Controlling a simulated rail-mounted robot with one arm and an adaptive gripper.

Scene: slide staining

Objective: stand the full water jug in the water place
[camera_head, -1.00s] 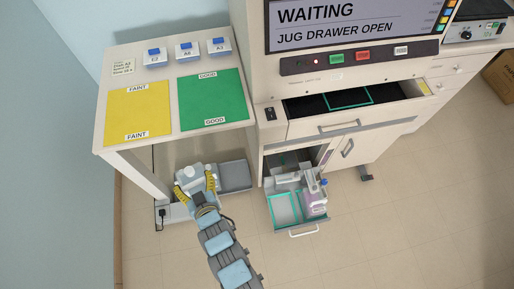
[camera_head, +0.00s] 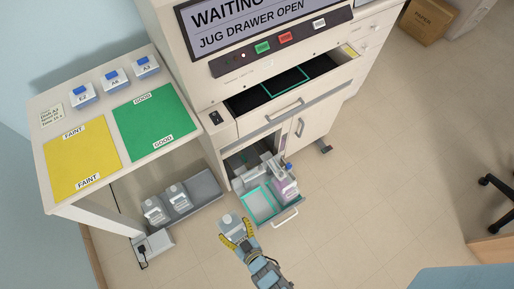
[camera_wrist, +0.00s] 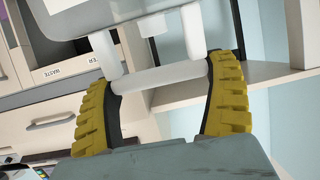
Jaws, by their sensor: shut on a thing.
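My gripper (camera_head: 240,236) is shut on the white bar handle (camera_wrist: 165,77) of a white jug (camera_head: 229,221), with a yellow ridged finger on each side in the wrist view. The jug is held in front of and to the left of the open jug drawer (camera_head: 288,217). The drawer has an empty place (camera_head: 258,203) outlined in teal at its left. A jug with pinkish liquid (camera_head: 287,189) stands at its right. The wrist view shows a WATER label (camera_wrist: 104,57) and a WASTE label (camera_wrist: 61,73), partly behind the jug. The held jug's fill level cannot be seen.
An upper drawer (camera_head: 285,112) is open above the jug drawer. The screen (camera_head: 250,25) reads JUG DRAWER OPEN.

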